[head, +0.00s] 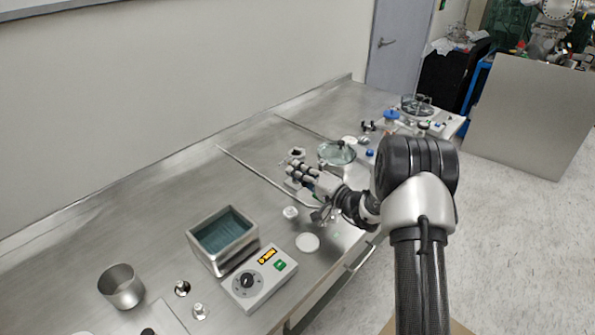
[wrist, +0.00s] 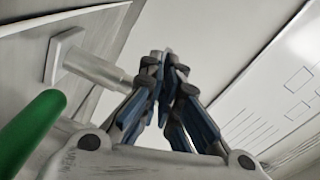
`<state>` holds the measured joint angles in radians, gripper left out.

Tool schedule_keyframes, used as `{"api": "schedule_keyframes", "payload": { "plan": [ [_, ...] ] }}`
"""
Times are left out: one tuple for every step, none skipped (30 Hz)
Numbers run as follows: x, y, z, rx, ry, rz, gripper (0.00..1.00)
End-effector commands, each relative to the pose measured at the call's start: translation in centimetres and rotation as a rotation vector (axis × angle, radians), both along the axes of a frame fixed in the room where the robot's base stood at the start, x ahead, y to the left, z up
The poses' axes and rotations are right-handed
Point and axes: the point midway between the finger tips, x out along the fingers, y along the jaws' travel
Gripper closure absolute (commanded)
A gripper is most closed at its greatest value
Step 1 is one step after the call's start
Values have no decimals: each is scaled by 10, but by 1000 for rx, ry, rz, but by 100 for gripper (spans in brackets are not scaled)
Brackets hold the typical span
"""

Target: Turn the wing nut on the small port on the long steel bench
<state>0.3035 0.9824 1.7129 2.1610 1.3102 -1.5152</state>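My gripper (head: 300,172) reaches in from the right over the long steel bench (head: 150,205), among small metal fittings. In the wrist view my gripper (wrist: 163,55) has its two fingers drawn together, tips meeting or nearly so. A pale metal cylinder with a flat flange, which looks like the small port (wrist: 92,68), lies to the left, its near end close to or behind the left finger. I cannot make out the wing nut; the fingers may hide it. No object shows clearly between the fingertips.
A green rod-like thing (wrist: 30,130) is close at lower left in the wrist view. On the bench stand an open metal bath (head: 222,238), a control box (head: 258,277), a steel cup (head: 121,286) and a glass-lidded vessel (head: 337,153). Bench space toward the wall is clear.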

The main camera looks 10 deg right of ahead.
Motion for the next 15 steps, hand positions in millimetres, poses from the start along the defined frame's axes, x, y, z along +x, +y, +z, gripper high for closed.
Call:
{"api": "schedule_keyframes", "payload": {
  "plan": [
    [0, 0, 0, -12, -8, 1, 100],
    [0, 0, 0, -17, -12, 1, 100],
    [0, 0, 0, -24, -17, 1, 100],
    [0, 0, 0, -29, -21, 1, 100],
    [0, 0, -1, -33, -23, 1, 100],
    [0, 0, -1, -36, -26, 0, 100],
    [0, 0, -1, -38, -28, 0, 100],
    [0, 0, -1, -40, -29, 0, 100],
    [0, 0, -1, -40, -29, 0, 100],
    [0, 0, -1, -41, -30, 0, 100],
    [0, 0, -1, -42, -31, 0, 100],
    [0, 0, -1, -42, -31, 0, 100],
    [0, 0, -1, -42, -31, 0, 100],
    [0, 0, -1, -42, -31, 0, 100],
    [0, 0, -1, -42, -31, 0, 100]
  ]
}}
